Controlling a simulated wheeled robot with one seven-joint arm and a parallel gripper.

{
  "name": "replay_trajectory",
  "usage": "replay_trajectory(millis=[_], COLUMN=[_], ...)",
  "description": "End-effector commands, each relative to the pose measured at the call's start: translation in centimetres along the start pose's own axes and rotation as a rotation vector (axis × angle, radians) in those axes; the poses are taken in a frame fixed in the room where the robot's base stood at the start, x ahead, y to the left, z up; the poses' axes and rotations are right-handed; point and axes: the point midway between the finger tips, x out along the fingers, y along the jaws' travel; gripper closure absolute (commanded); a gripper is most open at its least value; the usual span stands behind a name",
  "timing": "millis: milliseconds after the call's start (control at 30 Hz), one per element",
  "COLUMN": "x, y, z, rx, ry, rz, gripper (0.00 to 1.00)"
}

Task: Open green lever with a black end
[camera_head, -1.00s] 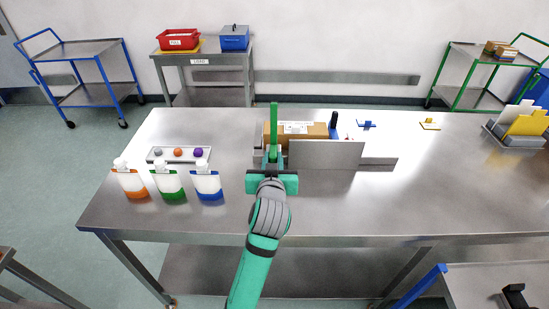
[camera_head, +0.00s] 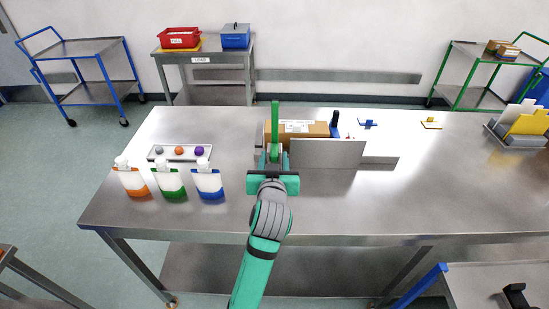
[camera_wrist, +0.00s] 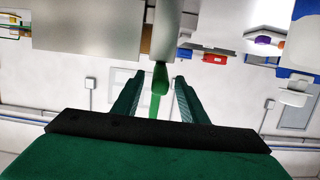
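In the wrist view, the green lever (camera_wrist: 160,78) shows between the two fingers of my gripper (camera_wrist: 157,86), with a gap on each side. The gripper is open and holds nothing.
A cardboard box (camera_head: 305,129) lies behind a grey panel (camera_head: 325,153) on the steel table (camera_head: 420,190). A dark blue upright part (camera_head: 334,120) stands at its right. Several bottles (camera_head: 170,182) and a tray (camera_head: 155,153) of coloured balls are at left.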

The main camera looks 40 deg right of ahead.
Motion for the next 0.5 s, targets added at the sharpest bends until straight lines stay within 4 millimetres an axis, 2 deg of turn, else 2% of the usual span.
replay_trajectory(millis=[300,500], x=[-5.7,-8.6], y=[0.1,0.1], z=[0.0,0.0], rx=[-0.005,-0.004], ry=[0.002,0.001], rz=[0.001,0.001], gripper=[0.61,0.61])
